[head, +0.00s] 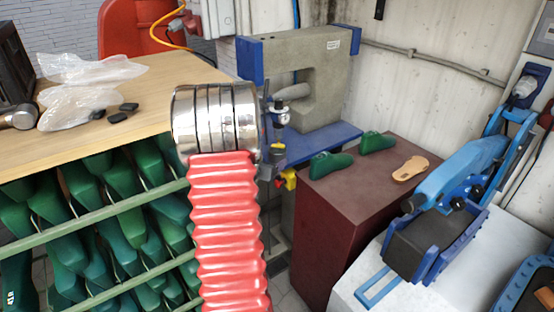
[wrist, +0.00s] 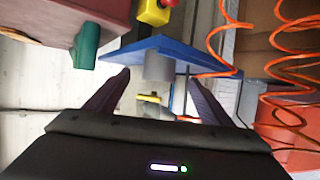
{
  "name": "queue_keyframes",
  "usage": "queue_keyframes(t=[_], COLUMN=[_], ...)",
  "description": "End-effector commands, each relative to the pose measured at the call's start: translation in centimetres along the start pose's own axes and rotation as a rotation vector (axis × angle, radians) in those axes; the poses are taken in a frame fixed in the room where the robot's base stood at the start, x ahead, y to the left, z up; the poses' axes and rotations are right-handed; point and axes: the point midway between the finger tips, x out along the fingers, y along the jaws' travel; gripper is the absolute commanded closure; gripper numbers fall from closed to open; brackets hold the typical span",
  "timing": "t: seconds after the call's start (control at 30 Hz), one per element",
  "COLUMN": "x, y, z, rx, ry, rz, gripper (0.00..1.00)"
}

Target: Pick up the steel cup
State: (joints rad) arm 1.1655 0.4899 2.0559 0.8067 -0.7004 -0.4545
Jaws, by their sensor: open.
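I cannot make out a steel cup for certain in either view. A shiny metal object (head: 18,116), cut off by the left edge of the head view, lies on the wooden table; I cannot tell whether it is the cup. My gripper (wrist: 160,76) shows in the wrist view with its two dark fingers spread apart and nothing held between them. Beyond the fingers are a blue machine table and a grey cylinder. In the head view I cannot make out my gripper; a large steel-ringed piece with red bellows fills the middle and hides part of the scene.
The wooden table (head: 160,85) holds crumpled clear plastic bags (head: 85,68) and small black pieces (head: 118,116). Green lasts (head: 105,175) fill racks below. A dark red block (head: 335,200) bears two green lasts and a tan sole (head: 410,168). Orange coiled hoses (wrist: 285,90) hang at right.

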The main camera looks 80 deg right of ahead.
Motion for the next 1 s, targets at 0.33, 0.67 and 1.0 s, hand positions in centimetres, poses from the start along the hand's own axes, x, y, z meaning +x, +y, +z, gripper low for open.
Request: queue_keyframes(t=[0.33,0.67,1.0], x=[4.2,4.5,6.7], y=[0.1,0.1,0.2], z=[0.0,0.0,0.3], rx=[0.001,0.001,0.001], ry=[0.0,0.0,-0.001], rz=[0.001,0.001,0.002], gripper=[0.25,0.25,0.25])
